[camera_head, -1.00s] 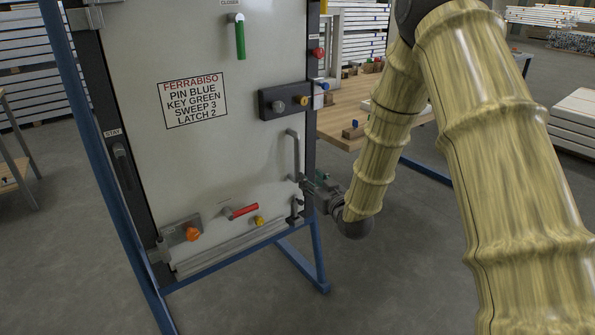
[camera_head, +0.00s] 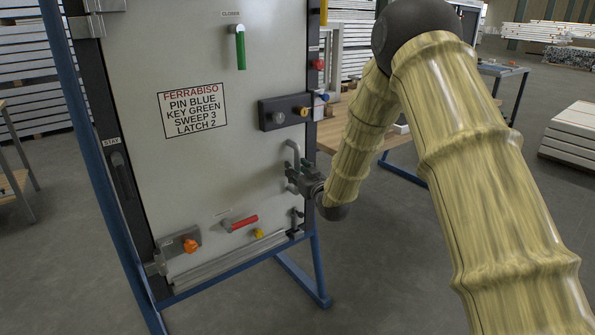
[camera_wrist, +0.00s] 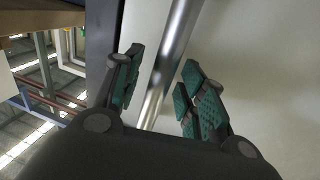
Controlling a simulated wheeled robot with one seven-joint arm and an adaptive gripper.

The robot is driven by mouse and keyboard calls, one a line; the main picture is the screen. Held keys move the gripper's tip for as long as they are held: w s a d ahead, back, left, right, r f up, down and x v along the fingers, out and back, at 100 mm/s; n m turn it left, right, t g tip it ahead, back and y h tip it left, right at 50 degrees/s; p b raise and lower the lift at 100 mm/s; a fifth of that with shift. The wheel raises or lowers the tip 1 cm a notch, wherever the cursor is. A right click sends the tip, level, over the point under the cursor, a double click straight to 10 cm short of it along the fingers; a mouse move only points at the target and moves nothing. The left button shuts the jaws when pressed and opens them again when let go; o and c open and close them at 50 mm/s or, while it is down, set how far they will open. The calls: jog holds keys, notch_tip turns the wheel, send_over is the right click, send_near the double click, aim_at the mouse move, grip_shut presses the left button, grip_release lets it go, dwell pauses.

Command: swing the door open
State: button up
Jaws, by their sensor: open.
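The door (camera_head: 205,165) is a pale grey panel in a blue frame, and it looks shut in the head view. A metal pull handle (camera_head: 290,152) stands upright near its right edge. My gripper (camera_head: 294,178) is at the lower part of this handle. In the wrist view my gripper (camera_wrist: 158,95) is open, with one green-padded finger on each side of the handle bar (camera_wrist: 172,62). The bar runs between the fingers, and I see gaps beside it. The handle's lower end is hidden behind my gripper in the head view.
The door carries a green lever (camera_head: 240,50), a red lever (camera_head: 240,223), an orange knob (camera_head: 190,245) and a dark lock block (camera_head: 285,112). The frame's blue foot (camera_head: 305,280) juts out at lower right. A wooden table (camera_head: 330,135) stands behind. Floor in front is clear.

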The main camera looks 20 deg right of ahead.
jog(key=shift+w, duration=0.25)
grip_shut()
jog(key=shift+s, duration=0.1)
